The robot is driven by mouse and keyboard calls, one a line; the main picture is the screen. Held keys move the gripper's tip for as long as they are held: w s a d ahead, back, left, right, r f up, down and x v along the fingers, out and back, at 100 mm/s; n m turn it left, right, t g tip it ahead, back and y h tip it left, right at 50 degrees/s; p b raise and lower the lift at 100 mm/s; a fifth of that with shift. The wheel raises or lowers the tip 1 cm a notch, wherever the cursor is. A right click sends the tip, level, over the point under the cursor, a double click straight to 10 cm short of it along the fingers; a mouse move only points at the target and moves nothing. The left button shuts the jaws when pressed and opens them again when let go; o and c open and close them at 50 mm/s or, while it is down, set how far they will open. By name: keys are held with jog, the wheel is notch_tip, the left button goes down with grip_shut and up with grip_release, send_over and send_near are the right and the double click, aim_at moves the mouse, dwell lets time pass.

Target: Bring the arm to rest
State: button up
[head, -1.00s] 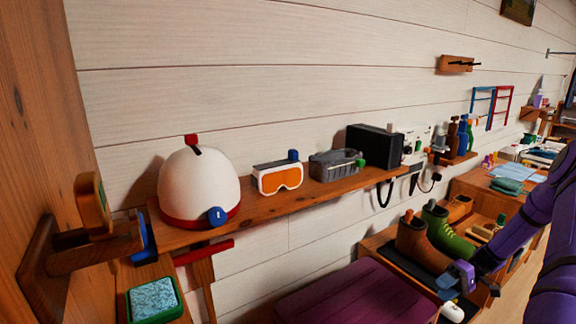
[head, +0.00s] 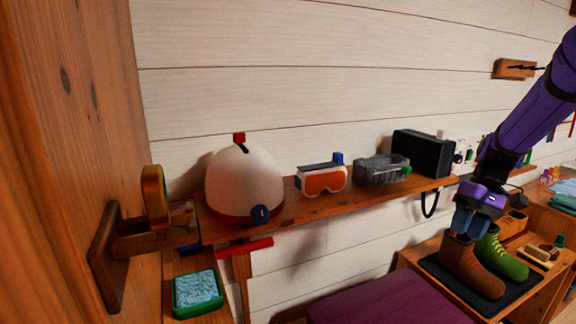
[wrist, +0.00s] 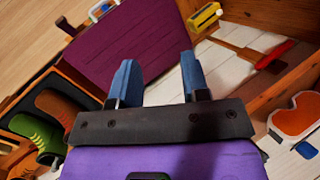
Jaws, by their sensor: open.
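My purple arm (head: 535,100) reaches in from the right in the head view, and my gripper (head: 466,234) points down in front of the boots. It also shows in the wrist view (wrist: 157,76), with its two blue fingers apart and nothing between them. A brown boot (head: 468,265) and a green boot (head: 497,255) stand on a dark mat behind and below it. Whether the fingers touch the brown boot cannot be told from the head view. In the wrist view the boots lie to the left, apart from the fingers.
A wall shelf (head: 325,206) holds a white helmet (head: 243,183), orange goggles (head: 322,180), a grey basket (head: 381,170) and a black box (head: 422,154). A purple cushion (head: 395,300) lies below. A wooden peg (head: 153,195) juts out at left, above a green tray (head: 197,293).

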jog(key=s+a+r+t+h, duration=0.2)
jog(key=s+a+r+t, duration=0.2)
jog(key=s+a+r, duration=0.3)
jog(key=s+a+r+t+h, duration=0.2)
jog(key=s+a+r+t, duration=0.2)
jog(key=s+a+r, duration=0.4)
jog(key=s, duration=0.4)
jog(key=shift+s+h, duration=0.3)
jog(key=shift+s, duration=0.1)
